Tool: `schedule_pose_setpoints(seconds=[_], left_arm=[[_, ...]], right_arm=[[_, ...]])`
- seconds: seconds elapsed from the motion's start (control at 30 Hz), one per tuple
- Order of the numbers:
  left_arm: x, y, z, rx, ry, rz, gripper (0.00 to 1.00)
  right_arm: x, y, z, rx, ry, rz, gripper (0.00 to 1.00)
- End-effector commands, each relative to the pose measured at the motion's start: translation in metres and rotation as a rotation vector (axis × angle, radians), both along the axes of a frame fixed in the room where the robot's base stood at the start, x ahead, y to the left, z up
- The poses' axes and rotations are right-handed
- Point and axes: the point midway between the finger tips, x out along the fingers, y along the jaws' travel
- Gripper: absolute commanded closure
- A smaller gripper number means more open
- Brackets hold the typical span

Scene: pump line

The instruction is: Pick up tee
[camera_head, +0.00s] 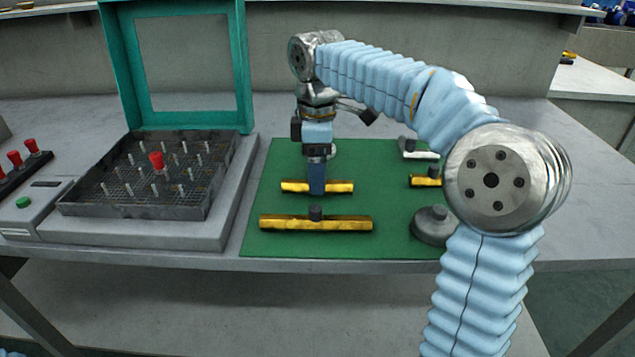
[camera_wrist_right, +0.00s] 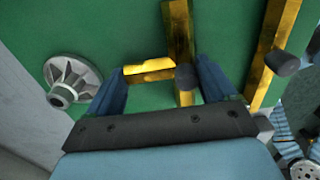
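A yellow tee (camera_head: 340,187) with a dark stub lies on the green mat (camera_head: 385,240). My right gripper (camera_head: 316,190) points down over its middle and hides part of it. In the right wrist view the fingers of this gripper (camera_wrist_right: 160,85) are apart, with the tee (camera_wrist_right: 178,30) and its side branch showing between them. The bar lies closer to the right-hand finger, and contact cannot be told. A longer yellow tee (camera_head: 315,223) lies nearer the front, and also shows at the right of the wrist view (camera_wrist_right: 268,50). My left gripper is not in view.
A dark pin tray (camera_head: 85,208) with a raised teal frame (camera_head: 243,70) stands left. A grey flanged part (camera_head: 432,226) and another yellow piece (camera_head: 425,181) lie right, partly behind my arm. Another flanged part (camera_wrist_right: 75,80) lies left in the wrist view.

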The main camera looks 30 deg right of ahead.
Motion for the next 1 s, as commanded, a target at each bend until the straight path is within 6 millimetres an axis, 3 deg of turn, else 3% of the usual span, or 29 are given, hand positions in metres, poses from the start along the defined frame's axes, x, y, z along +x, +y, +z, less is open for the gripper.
schedule_pose_setpoints(seconds=[0.1, 0.37, 0.47, 0.6, 0.83, 1.0], left_arm=[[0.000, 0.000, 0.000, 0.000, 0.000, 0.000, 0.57], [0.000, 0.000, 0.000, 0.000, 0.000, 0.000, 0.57], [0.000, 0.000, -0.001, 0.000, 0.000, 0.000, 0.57], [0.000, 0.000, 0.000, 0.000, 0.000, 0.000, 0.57], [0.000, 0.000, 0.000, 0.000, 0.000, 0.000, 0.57], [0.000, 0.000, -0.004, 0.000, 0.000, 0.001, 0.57]], right_arm=[[0.000, 0.000, 0.001, 0.000, -0.001, 0.000, 0.55], [0.000, 0.000, 0.003, 0.001, -0.003, 0.000, 0.55], [0.000, 0.000, 0.010, 0.001, -0.003, 0.000, 0.55], [-0.001, 0.002, 0.037, 0.001, -0.006, 0.002, 0.55], [-0.043, 0.028, 0.093, 0.001, -0.008, 0.004, 0.55], [-0.083, 0.051, 0.112, 0.000, -0.005, 0.004, 0.55]])
